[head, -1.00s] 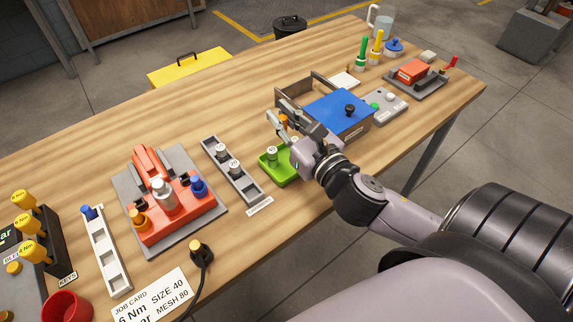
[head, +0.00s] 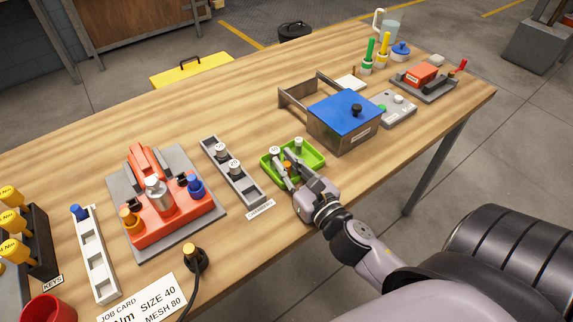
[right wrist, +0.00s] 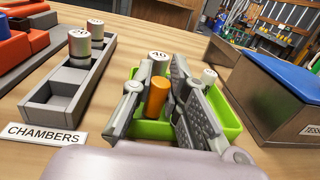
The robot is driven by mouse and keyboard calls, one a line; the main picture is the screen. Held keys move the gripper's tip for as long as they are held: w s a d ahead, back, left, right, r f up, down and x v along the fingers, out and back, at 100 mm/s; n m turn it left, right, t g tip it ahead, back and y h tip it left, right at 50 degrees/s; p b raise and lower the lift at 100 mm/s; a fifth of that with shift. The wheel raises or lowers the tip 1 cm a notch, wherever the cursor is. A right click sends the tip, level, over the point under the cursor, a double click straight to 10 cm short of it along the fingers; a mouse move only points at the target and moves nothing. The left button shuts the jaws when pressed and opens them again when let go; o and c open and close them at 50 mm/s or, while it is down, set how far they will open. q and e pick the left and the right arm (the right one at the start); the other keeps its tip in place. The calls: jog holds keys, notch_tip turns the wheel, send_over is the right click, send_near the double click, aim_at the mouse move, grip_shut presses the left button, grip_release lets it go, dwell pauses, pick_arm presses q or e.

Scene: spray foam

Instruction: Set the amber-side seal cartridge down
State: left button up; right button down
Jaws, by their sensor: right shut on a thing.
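The amber cartridge (right wrist: 157,97) is a small orange cylinder, upright between the fingers of my right gripper (head: 286,170). The gripper is shut on it, and only its top shows in the head view (head: 287,166). It is over or in the green tray (head: 312,155). I cannot tell whether its base touches the tray floor, as the fingers hide it. A grey-white cylinder marked 40 (right wrist: 158,62) stands in the tray just beyond the amber one. My left gripper is not in view.
The chambers rack (head: 243,184) with two marked cylinders is left of the tray. The steel box with a blue lid (head: 343,108) stands close on the right. The orange device (head: 165,220) is further left. Clear wood lies behind the tray.

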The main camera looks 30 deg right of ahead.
jog(key=c, duration=2)
grip_release()
jog(key=shift+f, duration=0.15)
jog(key=shift+c, duration=0.2)
jog(key=o, duration=0.5)
jog(key=shift+r, duration=0.35)
jog(key=s+b, duration=0.1)
jog(key=s, duration=0.2)
jog(key=s+b, duration=0.1)
jog(key=s, duration=0.3)
jog(key=s+b, duration=0.1)
jog(key=s, duration=0.3)
jog(key=shift+d+f, duration=0.1)
jog(key=shift+f, duration=0.15)
jog(key=shift+s+r+b, duration=0.1)
jog(key=shift+s+b, duration=0.25)
jog(key=shift+s, duration=0.2)
